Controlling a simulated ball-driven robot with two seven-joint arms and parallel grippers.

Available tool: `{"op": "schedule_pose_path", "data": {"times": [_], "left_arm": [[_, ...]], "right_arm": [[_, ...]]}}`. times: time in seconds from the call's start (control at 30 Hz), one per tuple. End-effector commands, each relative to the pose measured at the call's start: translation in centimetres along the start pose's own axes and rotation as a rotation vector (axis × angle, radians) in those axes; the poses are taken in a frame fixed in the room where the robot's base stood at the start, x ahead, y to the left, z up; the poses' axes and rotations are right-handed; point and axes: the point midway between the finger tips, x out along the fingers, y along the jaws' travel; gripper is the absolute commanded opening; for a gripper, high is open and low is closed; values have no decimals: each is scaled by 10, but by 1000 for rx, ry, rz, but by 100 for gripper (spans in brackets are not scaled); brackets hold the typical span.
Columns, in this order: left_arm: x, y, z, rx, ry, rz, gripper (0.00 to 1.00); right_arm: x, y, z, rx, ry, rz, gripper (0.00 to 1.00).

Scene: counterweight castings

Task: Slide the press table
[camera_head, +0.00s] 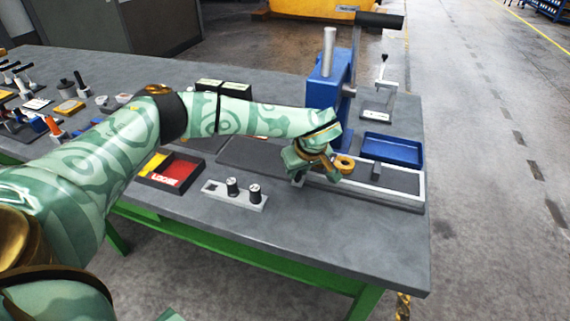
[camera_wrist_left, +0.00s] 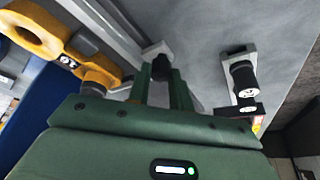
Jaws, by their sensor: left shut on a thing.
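The press table's pale metal frame (camera_head: 405,199) with a dark bed lies on the bench in front of the blue press (camera_head: 322,92). My left gripper (camera_head: 299,178) is at its left end, with the fingers pointing down. In the left wrist view the fingers (camera_wrist_left: 163,78) are shut on a small dark knob (camera_wrist_left: 160,66) on a pale block (camera_wrist_left: 156,49). A yellow-orange casting (camera_head: 343,163) with a round hole sits beside the gripper; it also shows in the left wrist view (camera_wrist_left: 37,34). My wrist hides part of the frame. My right gripper is out of view.
A blue tray (camera_head: 393,139) lies behind the frame. A pale block (camera_head: 222,200) with two dark knobs stands nearer the front. A red bin (camera_head: 188,165) and several small tools lie to the left. The front right bench top (camera_head: 350,235) is clear.

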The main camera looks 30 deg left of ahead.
Motion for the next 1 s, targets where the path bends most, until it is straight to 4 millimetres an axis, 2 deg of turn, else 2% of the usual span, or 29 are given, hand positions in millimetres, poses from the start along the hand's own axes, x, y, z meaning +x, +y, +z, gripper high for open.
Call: {"op": "schedule_pose_path", "data": {"times": [0.33, 0.37, 0.4, 0.43, 0.77, 0.87, 1.0], "left_arm": [[-3, 6, 5, 1, -1, 3, 0], [-3, 6, 5, 1, -1, 3, 26], [-3, 6, 5, 1, -1, 3, 38], [-3, 6, 5, 1, -1, 3, 43], [-6, 5, 4, -1, 2, 1, 43], [-19, 6, 3, 0, 2, 3, 43], [-53, 7, 2, 1, 5, 7, 43]], "right_arm": [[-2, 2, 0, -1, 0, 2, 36], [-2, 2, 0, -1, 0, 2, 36], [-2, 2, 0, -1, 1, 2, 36], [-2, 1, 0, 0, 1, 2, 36], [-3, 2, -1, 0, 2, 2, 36], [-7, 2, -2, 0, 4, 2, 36], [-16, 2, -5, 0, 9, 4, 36]]}}
